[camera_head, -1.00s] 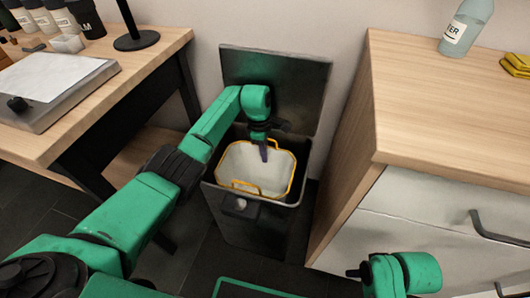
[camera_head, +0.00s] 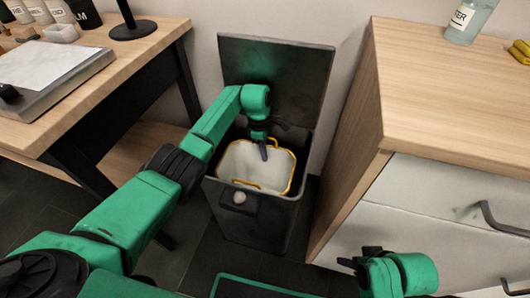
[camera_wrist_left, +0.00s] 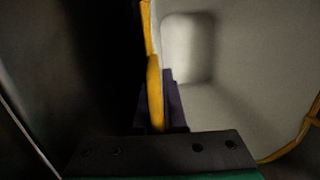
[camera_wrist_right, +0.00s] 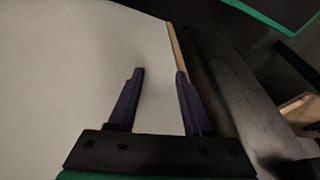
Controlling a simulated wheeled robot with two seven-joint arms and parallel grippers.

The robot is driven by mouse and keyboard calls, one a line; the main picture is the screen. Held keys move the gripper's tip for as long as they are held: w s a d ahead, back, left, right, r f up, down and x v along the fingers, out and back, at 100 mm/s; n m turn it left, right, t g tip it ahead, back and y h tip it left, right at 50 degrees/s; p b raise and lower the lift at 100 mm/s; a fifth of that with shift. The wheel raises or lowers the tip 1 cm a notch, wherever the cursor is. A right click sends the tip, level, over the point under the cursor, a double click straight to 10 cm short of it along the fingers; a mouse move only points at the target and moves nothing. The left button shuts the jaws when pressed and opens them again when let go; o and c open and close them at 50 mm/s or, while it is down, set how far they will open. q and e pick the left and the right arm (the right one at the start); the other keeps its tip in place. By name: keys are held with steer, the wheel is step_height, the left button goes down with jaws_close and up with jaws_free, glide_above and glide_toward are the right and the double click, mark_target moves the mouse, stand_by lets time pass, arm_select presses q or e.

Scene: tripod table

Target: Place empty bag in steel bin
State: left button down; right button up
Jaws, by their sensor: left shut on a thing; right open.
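The empty bag (camera_head: 256,170) is pale with a yellow-orange rim and handles. It sits inside the mouth of the dark steel bin (camera_head: 246,221), whose lid (camera_head: 277,78) stands open at the back. My left gripper (camera_head: 263,150) reaches down at the bag's far edge. In the left wrist view the gripper (camera_wrist_left: 160,105) is shut on the bag's yellow edge (camera_wrist_left: 154,85), and the pale inside of the bag (camera_wrist_left: 225,100) shows at right. My right gripper (camera_head: 352,266) is open and empty in front of the drawer unit; its fingers also show in the right wrist view (camera_wrist_right: 157,85).
A wooden cabinet with pale drawers (camera_head: 440,210) stands close on the bin's right and bears a bottle (camera_head: 468,20). A wooden desk (camera_head: 140,55) with a black stand (camera_head: 130,25) is at left. Dark floor lies around the bin.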

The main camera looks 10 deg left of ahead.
arm_select(q)
steer(key=shift+f+b, duration=0.35)
steer(key=c, duration=0.9)
jaws_free()
steer(key=shift+r, duration=0.1)
steer(key=r+p, duration=0.1)
steer(key=r, duration=0.3)
steer(key=a+r+p, duration=0.1)
steer(key=r, duration=0.4)
steer(key=r+p, duration=0.1)
steer(key=r, duration=0.4)
steer(key=shift+w+a+r, duration=0.15)
steer(key=shift+w+a, duration=0.2)
